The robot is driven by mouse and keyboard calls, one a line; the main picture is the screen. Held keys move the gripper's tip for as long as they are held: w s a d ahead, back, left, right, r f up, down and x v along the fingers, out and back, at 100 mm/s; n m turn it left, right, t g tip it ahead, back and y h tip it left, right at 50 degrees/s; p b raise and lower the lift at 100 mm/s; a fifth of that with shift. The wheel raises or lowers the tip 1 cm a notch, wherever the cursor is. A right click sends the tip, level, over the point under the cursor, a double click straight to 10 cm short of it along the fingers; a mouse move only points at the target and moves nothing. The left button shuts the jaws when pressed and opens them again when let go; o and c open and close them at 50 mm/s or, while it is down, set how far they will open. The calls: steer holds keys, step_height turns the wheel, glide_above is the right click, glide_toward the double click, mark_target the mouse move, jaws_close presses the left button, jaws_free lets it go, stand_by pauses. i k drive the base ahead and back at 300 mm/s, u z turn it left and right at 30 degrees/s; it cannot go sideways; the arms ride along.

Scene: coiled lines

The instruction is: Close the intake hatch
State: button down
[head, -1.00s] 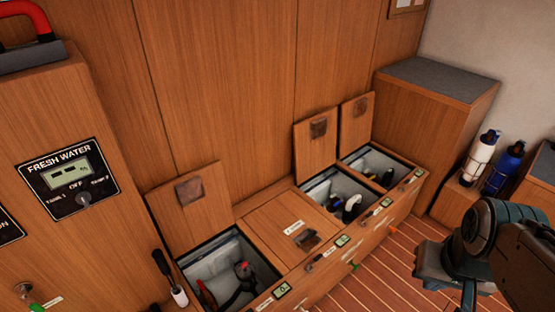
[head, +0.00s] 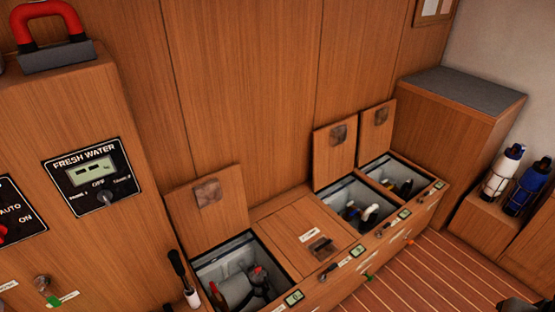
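Three hatches in the low wooden bench stand open, each lid raised against the wall: a left lid (head: 207,200) over a bin (head: 243,272) with a valve and hoses, a middle lid (head: 335,152), and a right lid (head: 376,128). A fourth hatch (head: 306,235), between the left and middle ones, is shut flat and has a dark latch. The small labels are too small to read, so I cannot tell which is the intake hatch. My gripper is out of view; only a dark piece of my arm shows at the bottom right corner.
A fresh water panel (head: 95,175) is on the cabinet at left, under a red handle (head: 50,25). A black lever (head: 181,275) stands beside the left bin. A tall wooden box (head: 460,130) and two bottles (head: 502,171) are at right. The striped floor (head: 435,268) is clear.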

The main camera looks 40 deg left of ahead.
mark_target(209, 210)
steer(key=u, duration=0.6)
steer(key=i, duration=0.85)
steer(key=u, duration=1.4)
steer(key=i, duration=0.25)
steer(key=u, duration=0.1)
